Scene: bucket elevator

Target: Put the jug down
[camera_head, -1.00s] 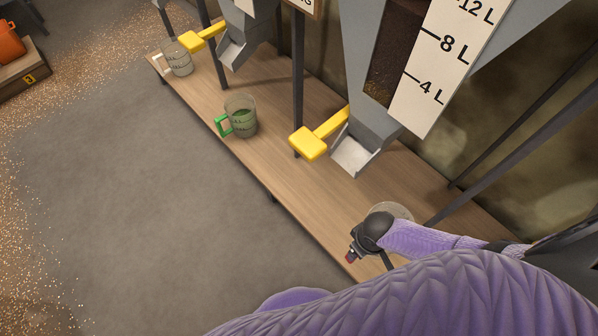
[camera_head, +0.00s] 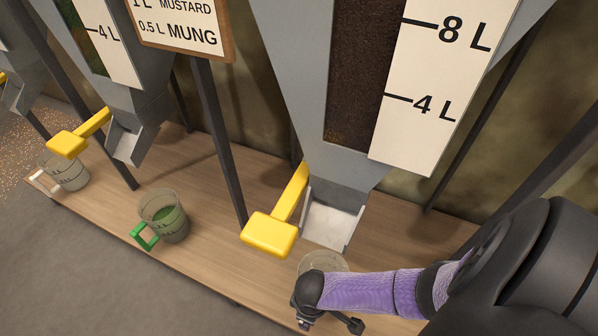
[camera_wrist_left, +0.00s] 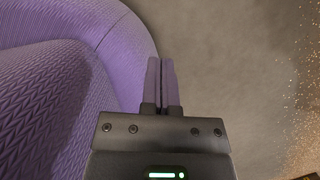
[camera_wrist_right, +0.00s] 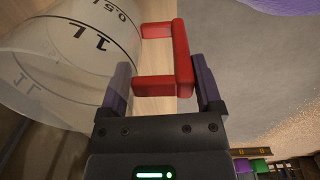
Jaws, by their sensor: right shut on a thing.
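A clear jug with black litre marks and a red handle (camera_wrist_right: 183,60) fills the left of the right wrist view (camera_wrist_right: 70,50). My right gripper (camera_wrist_right: 160,88) is shut on that handle. In the head view the jug's rim (camera_head: 322,260) shows just below the right-hand chute, and my right gripper (camera_head: 305,318) hides most of its body. I cannot tell whether its base touches the wooden bench (camera_head: 215,255). My left gripper (camera_wrist_left: 162,75) is shut and empty, beside my purple body covering.
A metal chute (camera_head: 333,222) with a yellow lever (camera_head: 270,235) hangs above the jug. A green-handled jug (camera_head: 168,222) and a white-handled jug (camera_head: 68,172) stand farther left on the bench. Dark posts (camera_head: 222,150) rise behind. Bench between the green-handled jug and mine is clear.

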